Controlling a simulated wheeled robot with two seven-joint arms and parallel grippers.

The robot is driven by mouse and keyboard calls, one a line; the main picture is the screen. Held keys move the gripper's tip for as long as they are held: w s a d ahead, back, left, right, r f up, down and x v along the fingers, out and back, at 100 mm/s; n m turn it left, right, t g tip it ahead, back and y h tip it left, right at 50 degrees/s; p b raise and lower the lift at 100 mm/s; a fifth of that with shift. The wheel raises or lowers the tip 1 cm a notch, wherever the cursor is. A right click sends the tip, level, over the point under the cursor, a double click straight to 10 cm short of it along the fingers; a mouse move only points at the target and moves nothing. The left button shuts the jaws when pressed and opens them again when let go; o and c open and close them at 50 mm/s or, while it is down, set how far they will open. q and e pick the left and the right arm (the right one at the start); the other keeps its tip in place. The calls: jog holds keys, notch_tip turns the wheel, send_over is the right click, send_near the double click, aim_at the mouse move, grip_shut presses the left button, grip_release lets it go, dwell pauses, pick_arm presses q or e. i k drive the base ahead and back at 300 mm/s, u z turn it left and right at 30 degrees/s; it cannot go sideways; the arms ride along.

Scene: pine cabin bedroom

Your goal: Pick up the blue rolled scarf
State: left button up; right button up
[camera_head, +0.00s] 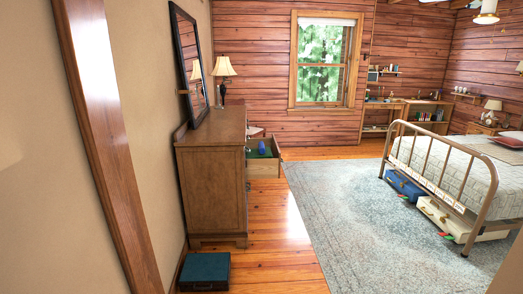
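A small blue roll (262,148), which looks like the rolled scarf, lies in an open drawer (264,168) of the brown wooden dresser (211,172). The drawer is pulled out to the right, at the upper part of the dresser. A dark green lining or cloth shows inside it around the roll. The roll is small and far off, so its details are hard to tell. Neither of my grippers is in view.
A teal case (204,270) lies on the floor in front of the dresser. A pale blue rug (340,225) covers the floor to the right. A metal-framed bed (440,165) stands at the right, with a blue case (403,186) and a cream case (450,217) under it. Wooden floor beside the dresser is clear.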

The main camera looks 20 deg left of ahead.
aim_at(260, 145)
jog(key=u, duration=0.4)
jog(key=k, duration=0.5)
jog(key=u, duration=0.55)
jog(key=i, duration=0.35)
jog(key=z, duration=0.75)
jog(key=i, duration=4.65)
jog(key=u, duration=0.9)
jog(key=i, duration=0.55)
jog(key=z, duration=0.4)
jog(key=k, duration=1.35)
jog(key=z, duration=0.55)
